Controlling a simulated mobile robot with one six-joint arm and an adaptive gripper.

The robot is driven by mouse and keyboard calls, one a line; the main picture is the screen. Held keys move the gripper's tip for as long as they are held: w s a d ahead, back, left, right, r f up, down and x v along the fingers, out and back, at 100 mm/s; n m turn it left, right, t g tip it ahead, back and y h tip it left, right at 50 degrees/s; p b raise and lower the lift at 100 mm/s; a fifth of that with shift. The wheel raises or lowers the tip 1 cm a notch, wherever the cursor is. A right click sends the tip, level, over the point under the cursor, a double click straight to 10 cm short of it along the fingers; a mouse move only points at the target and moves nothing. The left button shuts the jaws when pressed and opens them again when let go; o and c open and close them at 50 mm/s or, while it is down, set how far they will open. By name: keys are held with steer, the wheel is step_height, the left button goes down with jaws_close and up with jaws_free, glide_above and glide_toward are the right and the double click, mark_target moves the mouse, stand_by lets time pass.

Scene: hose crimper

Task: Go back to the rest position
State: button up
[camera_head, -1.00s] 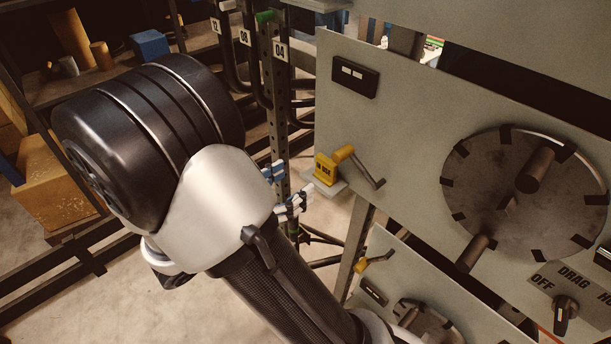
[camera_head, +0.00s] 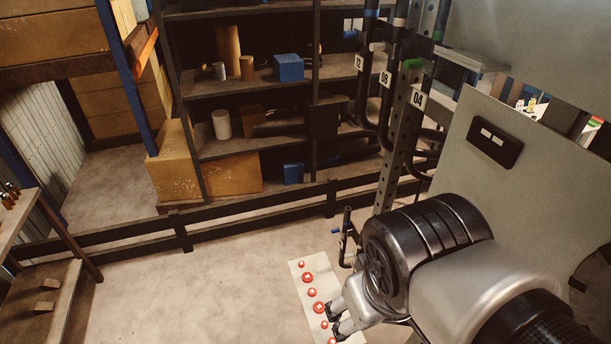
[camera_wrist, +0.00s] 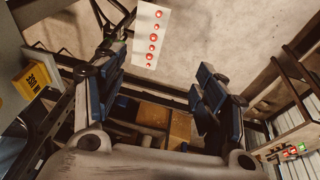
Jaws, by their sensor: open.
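My gripper (camera_wrist: 155,95) is open and empty in the wrist view, with its two blue-padded fingers wide apart. In the head view my gripper (camera_head: 339,317) shows only in part at the bottom centre, next to my black and silver wrist. Between and beyond the fingers the wrist view shows floor and shelving, with nothing held. A white strip with several red buttons (camera_head: 307,279) lies beyond my gripper; it also shows in the wrist view (camera_wrist: 150,36).
The grey machine panel (camera_head: 480,185) stands close on the right of my arm. A yellow "in use" block (camera_wrist: 37,80) is at the wrist view's left. Shelving (camera_head: 245,80) with a blue box (camera_head: 288,68) stands behind a low dark rail (camera_head: 240,222). Open floor (camera_head: 180,290) lies to the left.

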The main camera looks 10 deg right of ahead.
steer(key=shift+w+a+r+m+t+y, duration=0.2)
steer(key=shift+w+a+r+m+t, duration=0.05)
steer(key=shift+a+r+t, duration=0.2)
steer(key=shift+w+a+r+m+t+y, duration=0.25)
steer(key=shift+a+r+t, duration=0.1)
steer(key=shift+t, duration=0.1)
steer(key=shift+s, duration=0.1)
step_height(320, 180, down, 26)
steer(key=b, duration=2.6)
steer(key=shift+f, duration=0.25)
